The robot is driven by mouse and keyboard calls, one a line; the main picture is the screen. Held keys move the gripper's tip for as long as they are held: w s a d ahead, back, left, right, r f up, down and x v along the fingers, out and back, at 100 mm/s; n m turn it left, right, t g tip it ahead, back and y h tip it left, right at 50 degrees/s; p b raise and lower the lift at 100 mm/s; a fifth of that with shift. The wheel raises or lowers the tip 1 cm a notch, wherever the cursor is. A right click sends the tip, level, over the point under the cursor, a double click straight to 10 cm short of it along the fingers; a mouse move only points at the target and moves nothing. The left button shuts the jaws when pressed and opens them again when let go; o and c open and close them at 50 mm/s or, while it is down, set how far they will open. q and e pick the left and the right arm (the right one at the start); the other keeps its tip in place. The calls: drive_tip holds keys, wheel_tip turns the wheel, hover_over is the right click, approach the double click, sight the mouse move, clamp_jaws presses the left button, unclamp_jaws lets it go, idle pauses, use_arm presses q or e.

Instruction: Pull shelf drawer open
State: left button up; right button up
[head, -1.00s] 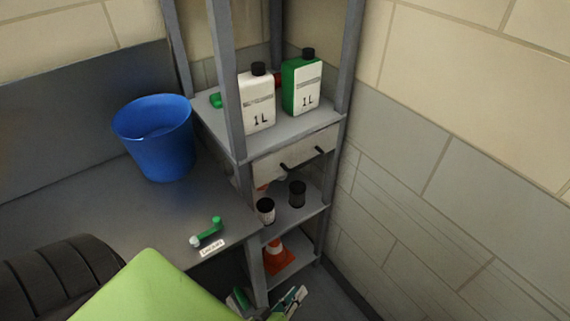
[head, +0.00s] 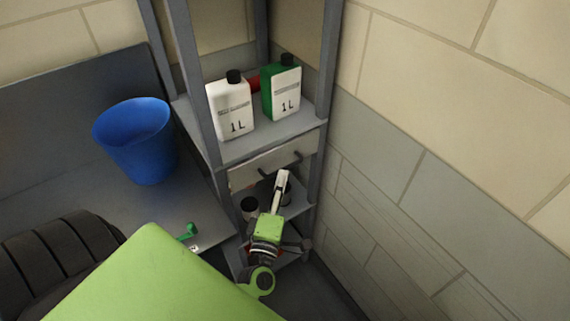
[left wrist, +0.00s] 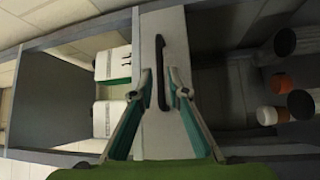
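The shelf drawer (head: 244,175) has a pale front under the shelf's upper board, and it looks shut. Its dark bar handle (head: 298,155) shows in part in the head view and whole in the left wrist view (left wrist: 161,70). My left gripper (head: 283,176) is in front of the drawer, its tips near the handle. In the left wrist view the two fingers (left wrist: 159,72) are apart, with the handle between them in the picture. I cannot tell whether they touch it. My right gripper is not in view.
A white bottle (head: 231,112) and a green bottle (head: 281,88) stand on the board above the drawer. A dark jar (head: 250,206) stands below it. A blue bucket (head: 138,142) is on the table at left. Shelf posts (head: 325,90) and a brick wall (head: 420,140) bound the right side.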

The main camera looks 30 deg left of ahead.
sight(285, 167)
use_arm(q)
drive_tip(key=x, duration=0.4)
drive_tip(key=shift+p, duration=0.35)
drive_tip(key=shift+w+a, duration=0.15)
drive_tip(key=shift+w, duration=0.2)
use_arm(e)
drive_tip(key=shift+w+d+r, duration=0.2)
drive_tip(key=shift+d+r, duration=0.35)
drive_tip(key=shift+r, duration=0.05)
use_arm(q)
clamp_jaws()
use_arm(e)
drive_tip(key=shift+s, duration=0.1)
